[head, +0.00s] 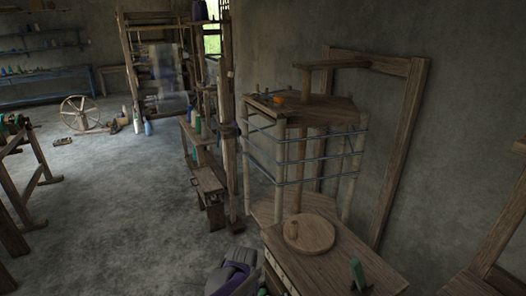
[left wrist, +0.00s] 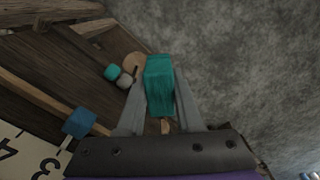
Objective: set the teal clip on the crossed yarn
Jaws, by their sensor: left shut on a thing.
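The teal clip (left wrist: 160,88) is a block held between the two grey fingers of my left gripper (left wrist: 160,80) in the left wrist view. The gripper is shut on it, with the floor and a wooden surface beyond. In the head view my left arm (head: 232,278) shows at the bottom centre; its fingertips are not clear there. Blue yarn (head: 320,136) runs in several bands around the pale posts of a wooden frame, up and to the right of my left arm. I cannot make out where the yarn crosses. My right gripper is not in view.
A wooden bench (head: 345,268) with a round disc (head: 309,234) and a green piece (head: 357,273) stands below the yarn frame. The wrist view shows a blue block (left wrist: 79,122) and a numbered scale (left wrist: 25,158). Open floor (head: 120,215) lies to the left.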

